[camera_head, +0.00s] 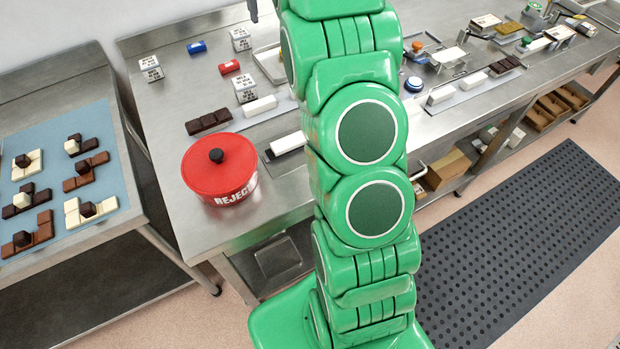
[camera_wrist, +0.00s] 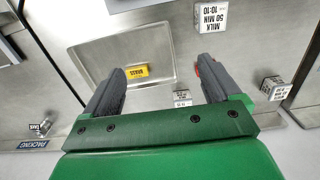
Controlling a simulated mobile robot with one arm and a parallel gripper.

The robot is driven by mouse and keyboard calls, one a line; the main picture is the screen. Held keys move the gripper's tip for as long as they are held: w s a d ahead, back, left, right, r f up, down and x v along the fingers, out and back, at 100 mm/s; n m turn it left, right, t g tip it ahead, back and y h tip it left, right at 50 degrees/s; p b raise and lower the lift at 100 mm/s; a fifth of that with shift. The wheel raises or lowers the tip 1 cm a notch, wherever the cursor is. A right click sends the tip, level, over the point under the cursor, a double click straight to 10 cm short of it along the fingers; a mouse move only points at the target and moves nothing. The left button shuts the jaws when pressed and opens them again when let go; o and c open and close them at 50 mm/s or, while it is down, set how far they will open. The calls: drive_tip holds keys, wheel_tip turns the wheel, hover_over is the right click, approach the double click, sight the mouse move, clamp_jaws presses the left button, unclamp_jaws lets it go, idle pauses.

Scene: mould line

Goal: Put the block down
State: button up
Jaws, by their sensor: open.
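My gripper (camera_wrist: 160,82) is open in the wrist view, with its two grey fingers wide apart and nothing held between them. A small yellow block (camera_wrist: 137,71) with dark lettering lies in a shallow metal tray (camera_wrist: 86,62), between the fingers in the picture. A red sliver shows at the right finger; most of it is hidden. Only a dark finger end shows there at the top, beside my green arm. Which block the task means cannot be told.
White labelled cubes stand nearby, one (camera_wrist: 212,15) marked MILK 50 MIN. A red lidded REJECT pot (camera_head: 219,170) stands at the bench's front. Chocolate pieces lie on a blue mat (camera_head: 60,130) at left.

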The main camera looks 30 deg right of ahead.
drive_tip(key=s+a+r, duration=0.2)
drive_tip(key=s+a, duration=0.4)
drive_tip(key=s, duration=0.6)
drive_tip(key=s+a+r, duration=0.1)
drive_tip(key=s+a, duration=0.4)
drive_tip(key=s, duration=0.7)
drive_tip(key=s+a+f, duration=0.2)
drive_tip(key=s+f, duration=0.1)
drive_tip(key=s, duration=0.9)
drive_tip(key=s+a+f+g, duration=0.1)
drive_tip(key=s+a+f, duration=0.1)
drive_tip(key=s, duration=1)
drive_tip(key=shift+s+a+f, duration=0.15)
drive_tip(key=shift+a+f, duration=0.25)
drive_tip(key=shift+f, duration=0.3)
drive_tip(key=shift+o, duration=0.5)
